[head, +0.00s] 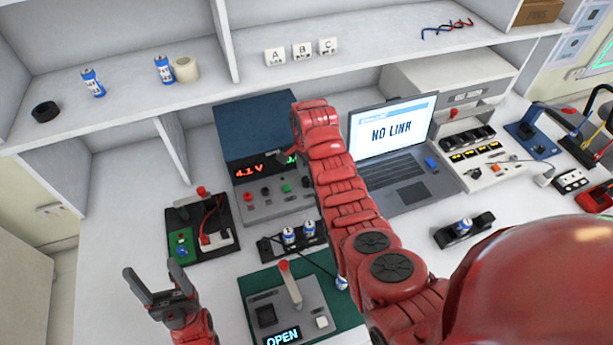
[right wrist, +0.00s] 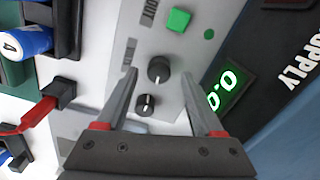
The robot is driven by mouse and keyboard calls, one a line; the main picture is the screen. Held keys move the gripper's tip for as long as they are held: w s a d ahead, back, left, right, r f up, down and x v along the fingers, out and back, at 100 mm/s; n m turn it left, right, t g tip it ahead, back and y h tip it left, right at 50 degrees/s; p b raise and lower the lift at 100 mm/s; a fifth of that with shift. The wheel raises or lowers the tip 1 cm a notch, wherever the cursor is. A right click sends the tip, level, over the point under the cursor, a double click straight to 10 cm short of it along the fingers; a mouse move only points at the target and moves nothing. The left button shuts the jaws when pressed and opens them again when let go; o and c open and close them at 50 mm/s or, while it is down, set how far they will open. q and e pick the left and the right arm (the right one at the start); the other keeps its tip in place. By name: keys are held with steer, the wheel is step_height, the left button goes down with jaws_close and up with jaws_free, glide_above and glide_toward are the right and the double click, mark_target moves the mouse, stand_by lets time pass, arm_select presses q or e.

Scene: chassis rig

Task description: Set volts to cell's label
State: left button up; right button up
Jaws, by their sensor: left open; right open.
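The power supply (head: 262,205) stands at the back middle, a blue-topped box with a grey panel. Its red display (head: 250,170) reads about 4.1 V; its green display (right wrist: 222,90) reads about 0.0 in the right wrist view. My right gripper (right wrist: 159,80) is open over the panel, its fingers either side of a large black knob (right wrist: 158,70), with a smaller black knob (right wrist: 145,103) close by. I cannot tell whether they touch. Blue-and-white cells (head: 289,236) stand in a black holder; one label partly shows a 4 (right wrist: 25,40). My left gripper (head: 150,278) is open and empty at lower left.
A grey switch box (head: 290,312) reading OPEN stands in front of the holder. The laptop (head: 395,165) shows NO LINK. A red-levered board (head: 205,230) is left of the supply. More cells (head: 92,83) stand on the shelf. My right arm covers the middle.

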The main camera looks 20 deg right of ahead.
mark_target(306, 178)
step_height(306, 178, up, 4)
steer(key=shift+f+b, duration=0.2)
steer(key=shift+b, duration=0.1)
step_height(306, 178, up, 13)
steer(key=p, duration=0.8)
steer(key=shift+f, duration=0.15)
